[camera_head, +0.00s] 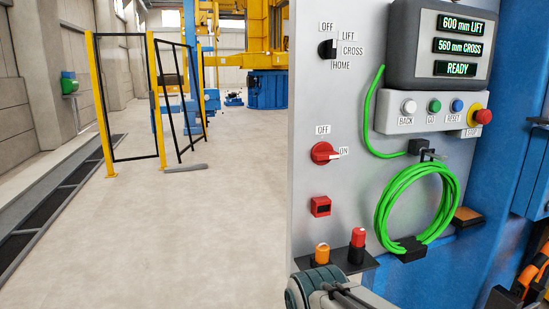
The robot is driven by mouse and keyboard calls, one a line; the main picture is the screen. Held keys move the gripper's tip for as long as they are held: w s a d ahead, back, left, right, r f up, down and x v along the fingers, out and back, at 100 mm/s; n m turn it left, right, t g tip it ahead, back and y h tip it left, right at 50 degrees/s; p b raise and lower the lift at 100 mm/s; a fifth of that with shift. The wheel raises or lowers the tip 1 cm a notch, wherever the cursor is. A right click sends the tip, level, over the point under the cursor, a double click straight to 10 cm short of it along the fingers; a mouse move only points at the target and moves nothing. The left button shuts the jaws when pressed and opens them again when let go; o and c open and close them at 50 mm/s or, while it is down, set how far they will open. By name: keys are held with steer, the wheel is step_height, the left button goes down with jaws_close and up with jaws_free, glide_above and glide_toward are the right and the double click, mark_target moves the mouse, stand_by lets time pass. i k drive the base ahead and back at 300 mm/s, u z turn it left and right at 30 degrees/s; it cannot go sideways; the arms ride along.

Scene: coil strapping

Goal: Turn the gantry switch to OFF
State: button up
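On the grey panel (305,215) at the right stands a red rotary switch (322,153) with OFF printed above it and ON to its right. Its handle lies level, with its pale tip toward ON. Above it is a black selector (326,49) marked OFF, LIFT, CROSS and HOME; its exact setting is hard to tell. No label reading gantry can be made out. Part of my arm shows at the bottom centre, below the panel. My gripper's fingers are not in view.
A display box (403,50) reads 600 mm LIFT, 560 mm CROSS, READY, above several buttons. A coiled green cable (382,214) hangs right of the red switch. A small shelf (337,265) juts out below.

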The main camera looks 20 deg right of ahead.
mark_target(323, 153)
steer(key=u, duration=0.55)
steer(key=k, duration=0.65)
steer(key=u, duration=0.75)
steer(key=i, duration=0.6)
steer(key=z, duration=0.6)
steer(key=i, duration=0.65)
steer(key=z, duration=0.8)
